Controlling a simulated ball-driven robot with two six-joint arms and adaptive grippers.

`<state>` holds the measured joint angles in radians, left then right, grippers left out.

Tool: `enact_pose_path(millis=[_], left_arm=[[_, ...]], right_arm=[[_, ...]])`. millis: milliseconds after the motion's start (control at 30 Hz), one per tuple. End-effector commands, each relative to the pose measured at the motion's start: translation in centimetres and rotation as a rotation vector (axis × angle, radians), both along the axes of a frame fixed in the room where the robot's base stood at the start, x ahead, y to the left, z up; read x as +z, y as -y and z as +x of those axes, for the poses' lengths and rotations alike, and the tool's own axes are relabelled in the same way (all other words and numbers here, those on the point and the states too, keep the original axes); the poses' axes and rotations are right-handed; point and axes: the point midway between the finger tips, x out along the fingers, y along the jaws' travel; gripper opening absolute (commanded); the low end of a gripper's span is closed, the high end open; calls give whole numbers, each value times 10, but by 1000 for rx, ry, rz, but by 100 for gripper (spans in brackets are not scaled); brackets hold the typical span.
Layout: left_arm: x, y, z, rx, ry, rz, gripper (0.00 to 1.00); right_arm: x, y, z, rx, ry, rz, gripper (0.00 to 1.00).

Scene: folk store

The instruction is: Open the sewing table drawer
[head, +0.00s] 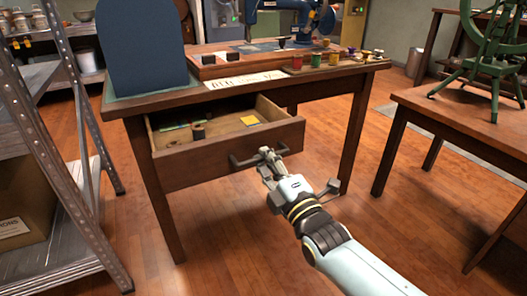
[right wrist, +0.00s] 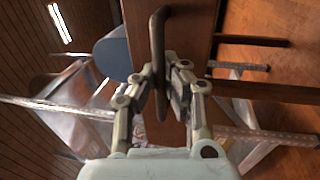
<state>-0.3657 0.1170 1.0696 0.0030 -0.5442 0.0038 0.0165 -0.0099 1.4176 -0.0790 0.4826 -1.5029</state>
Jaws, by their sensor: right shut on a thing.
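The wooden sewing table (head: 140,103) stands in the middle of the head view. Its drawer (head: 205,168) is pulled out, and its inside shows a yellow piece (head: 250,120), a dark spool-like item (head: 198,131) and some flat coloured pieces. A dark bar handle (head: 243,163) is on the drawer front; it also shows in the right wrist view (right wrist: 158,40). My right gripper (head: 270,157) is at the handle's right part, with its fingers shut on the handle, one on each side, in the right wrist view (right wrist: 165,88). My left gripper is not in view.
A blue panel (head: 143,45), a sewing machine (head: 290,12) and several spools (head: 325,58) stand on the tabletop. A metal shelf (head: 75,100) is at left. Another wooden table (head: 450,105) with a green machine is at right. Bare floor (head: 240,250) lies before the drawer.

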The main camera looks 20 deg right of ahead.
Motion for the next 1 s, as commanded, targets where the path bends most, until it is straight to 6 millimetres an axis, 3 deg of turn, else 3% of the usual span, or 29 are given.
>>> enact_pose_path(millis=[200,233,433,767,1000], left_arm=[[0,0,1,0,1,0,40],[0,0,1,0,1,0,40],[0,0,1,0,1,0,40],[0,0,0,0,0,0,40],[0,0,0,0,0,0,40]], right_arm=[[4,0,1,0,10,0,0],[4,0,1,0,10,0,9],[2,0,1,0,6,0,34],[0,0,-4,0,3,0,34],[-10,2,-48,0,-1,-1,34]])
